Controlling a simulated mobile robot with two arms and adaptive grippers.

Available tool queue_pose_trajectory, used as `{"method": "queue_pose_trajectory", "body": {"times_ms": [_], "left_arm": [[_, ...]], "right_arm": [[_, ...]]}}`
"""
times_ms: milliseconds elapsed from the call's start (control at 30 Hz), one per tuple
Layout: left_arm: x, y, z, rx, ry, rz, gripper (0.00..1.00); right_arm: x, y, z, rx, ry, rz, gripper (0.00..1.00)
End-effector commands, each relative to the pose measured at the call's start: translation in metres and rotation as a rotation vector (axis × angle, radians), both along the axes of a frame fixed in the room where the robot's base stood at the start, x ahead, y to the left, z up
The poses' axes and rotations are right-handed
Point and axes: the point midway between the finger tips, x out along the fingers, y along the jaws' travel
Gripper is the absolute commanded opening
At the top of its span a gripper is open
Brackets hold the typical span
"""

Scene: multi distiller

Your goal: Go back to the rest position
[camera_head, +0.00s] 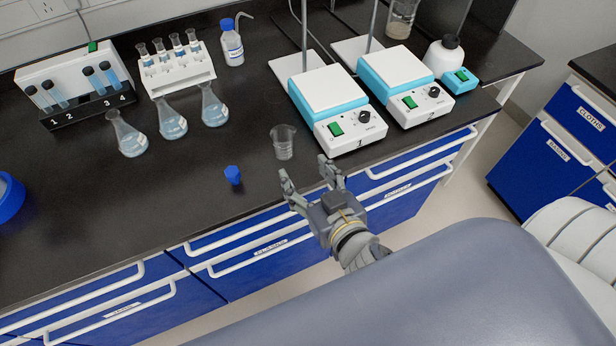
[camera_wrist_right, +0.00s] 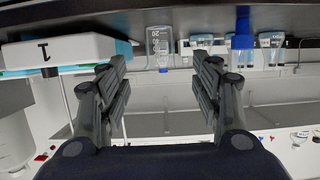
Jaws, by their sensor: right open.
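My right gripper (camera_head: 308,183) is open and empty over the front edge of the black bench. In the head view its fingertips are just in front of a small clear beaker (camera_head: 283,142), apart from it. In the right wrist view the open fingers (camera_wrist_right: 160,75) frame empty space, with the beaker (camera_wrist_right: 159,42) beyond them. A blue cap (camera_head: 233,175) stands on the bench to the left of the gripper. My left gripper is not in view.
Two hotplate stirrers (camera_head: 336,108) (camera_head: 404,86) stand to the right of the beaker. Flasks (camera_head: 172,124), a white tube rack (camera_head: 182,72), and a wash bottle (camera_head: 231,43) stand at the back left. Blue drawers with white handles (camera_head: 240,255) lie below the bench edge.

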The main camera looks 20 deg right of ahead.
Motion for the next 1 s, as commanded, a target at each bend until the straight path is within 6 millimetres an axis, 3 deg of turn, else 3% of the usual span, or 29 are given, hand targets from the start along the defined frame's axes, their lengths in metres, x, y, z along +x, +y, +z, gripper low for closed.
{"method": "queue_pose_trajectory", "body": {"times_ms": [667, 833, 1000], "left_arm": [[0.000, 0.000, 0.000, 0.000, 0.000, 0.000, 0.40], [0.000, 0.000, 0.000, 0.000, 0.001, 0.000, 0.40], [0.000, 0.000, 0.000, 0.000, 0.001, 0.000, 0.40]], "right_arm": [[-0.002, -0.005, -0.004, -0.008, 0.022, -0.016, 0.59], [-0.013, -0.039, -0.038, -0.057, 0.217, -0.105, 0.59], [-0.050, -0.062, -0.085, -0.106, 0.526, -0.118, 0.59]]}}
